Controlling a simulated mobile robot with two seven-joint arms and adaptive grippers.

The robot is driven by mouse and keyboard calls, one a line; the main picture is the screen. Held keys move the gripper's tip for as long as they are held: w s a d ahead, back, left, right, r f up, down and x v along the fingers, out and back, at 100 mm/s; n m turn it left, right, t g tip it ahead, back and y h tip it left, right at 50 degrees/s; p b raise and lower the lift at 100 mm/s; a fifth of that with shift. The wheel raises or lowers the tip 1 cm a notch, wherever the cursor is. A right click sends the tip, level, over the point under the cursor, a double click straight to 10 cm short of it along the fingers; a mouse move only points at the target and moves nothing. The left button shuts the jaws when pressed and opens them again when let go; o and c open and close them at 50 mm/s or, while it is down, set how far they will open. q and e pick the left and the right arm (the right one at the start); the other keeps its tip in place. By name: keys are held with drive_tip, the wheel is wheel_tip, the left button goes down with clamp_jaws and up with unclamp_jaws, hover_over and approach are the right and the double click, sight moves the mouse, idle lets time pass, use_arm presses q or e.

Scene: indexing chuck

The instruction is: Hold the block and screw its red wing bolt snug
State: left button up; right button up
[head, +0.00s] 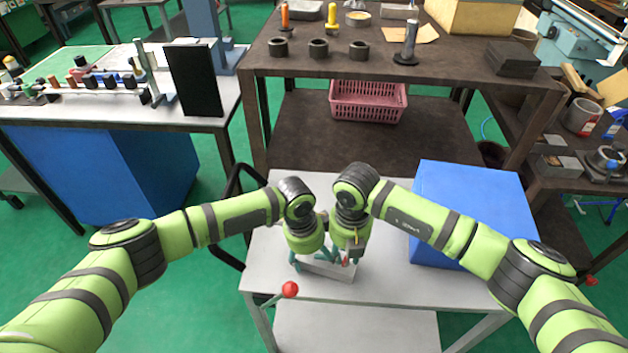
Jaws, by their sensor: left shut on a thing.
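The light grey block (338,274) sits on the pale worktable below my two wrists. My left gripper (306,264) is at its left side with its teal fingers down, shut on the block. My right gripper (345,257) points down over the block's right part. A small bit of red, which looks like the wing bolt (345,262), shows at the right gripper's fingertips. Whether the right fingers touch or grip it cannot be made out. The two wrists hide most of the block's top and the rest of the bolt.
A red ball knob (290,289) on a lever stands at the table's front left. A large blue box (470,205) is close to my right forearm. The pale table (390,285) is clear right of the block. A dark bench (290,68) with rings stands behind.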

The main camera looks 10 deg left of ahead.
drive_tip(key=n, duration=0.5)
drive_tip(key=shift+s, duration=0.25)
wheel_tip(320, 180, up, 12)
drive_tip(key=a+r+n+g+y, duration=0.1)
drive_tip(key=a+r+n+y, duration=0.1)
drive_tip(key=a+r+y, duration=0.3)
drive_tip(key=a+r+n+g+y, duration=0.1)
drive_tip(key=a+r+y, duration=0.5)
drive_tip(key=r, duration=0.6)
drive_tip(key=shift+w+a+n+g+y, duration=0.15)
drive_tip(key=shift+w+n+g+y, duration=0.15)
drive_tip(key=shift+w+n+y, duration=0.25)
drive_tip(key=shift+s, duration=0.1)
